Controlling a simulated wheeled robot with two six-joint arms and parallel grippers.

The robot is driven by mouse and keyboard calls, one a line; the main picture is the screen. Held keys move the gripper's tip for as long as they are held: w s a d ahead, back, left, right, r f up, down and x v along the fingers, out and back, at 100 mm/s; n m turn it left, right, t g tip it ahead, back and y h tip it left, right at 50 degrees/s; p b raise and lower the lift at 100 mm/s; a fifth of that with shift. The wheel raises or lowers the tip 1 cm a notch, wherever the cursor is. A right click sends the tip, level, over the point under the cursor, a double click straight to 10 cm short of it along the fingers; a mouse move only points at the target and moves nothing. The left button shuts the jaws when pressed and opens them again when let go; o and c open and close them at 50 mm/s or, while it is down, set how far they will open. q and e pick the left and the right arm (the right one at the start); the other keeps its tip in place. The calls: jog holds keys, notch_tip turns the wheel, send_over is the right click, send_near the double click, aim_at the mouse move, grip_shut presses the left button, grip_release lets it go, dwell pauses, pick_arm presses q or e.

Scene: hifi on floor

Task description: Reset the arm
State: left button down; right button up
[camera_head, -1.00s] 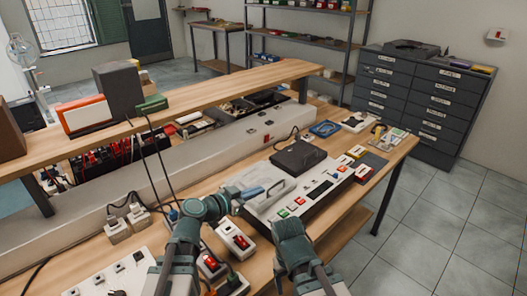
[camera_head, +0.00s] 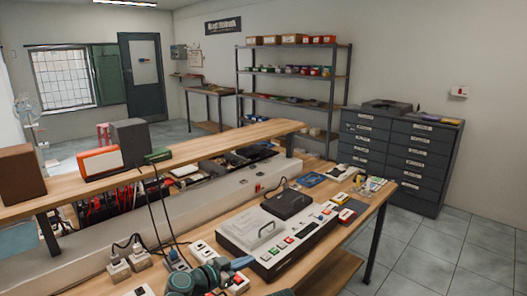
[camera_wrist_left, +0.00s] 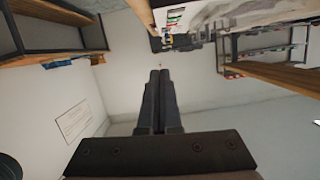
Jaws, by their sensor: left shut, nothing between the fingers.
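My left gripper (camera_head: 244,263) shows at the bottom of the head view, beside the near edge of the grey and white control box (camera_head: 262,244) on the bench. In the left wrist view its two dark fingers (camera_wrist_left: 158,74) lie together, shut, with nothing between them. Only the teal wrist part of my left arm shows in the head view. My right gripper is out of view.
The wooden bench (camera_head: 345,225) holds white switch boxes (camera_head: 203,249), cables and a black box (camera_head: 286,204). A raised shelf (camera_head: 215,141) runs behind. A drawer cabinet (camera_head: 399,160) stands at the right, with open tiled floor (camera_head: 440,250) before it.

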pick_arm(q)
jog(key=s+d+f+n+g+y+p, duration=0.1)
jog(key=s+d+f+g+y, duration=0.1)
jog(key=s+d+f+g, duration=0.25)
jog(key=s+d+f+g+y+p, duration=0.1)
jog(key=s+d+f+g+p, duration=0.15)
jog(key=s+f, duration=0.35)
jog(key=s+a+n+g+y+p, duration=0.1)
jog(key=s+a+n+g+y, duration=0.3)
jog(key=s+a+y, duration=0.4)
jog(key=shift+s+f+n+y+p, duration=0.35)
jog(key=shift+s+n, duration=0.15)
jog(key=shift+s, duration=0.45)
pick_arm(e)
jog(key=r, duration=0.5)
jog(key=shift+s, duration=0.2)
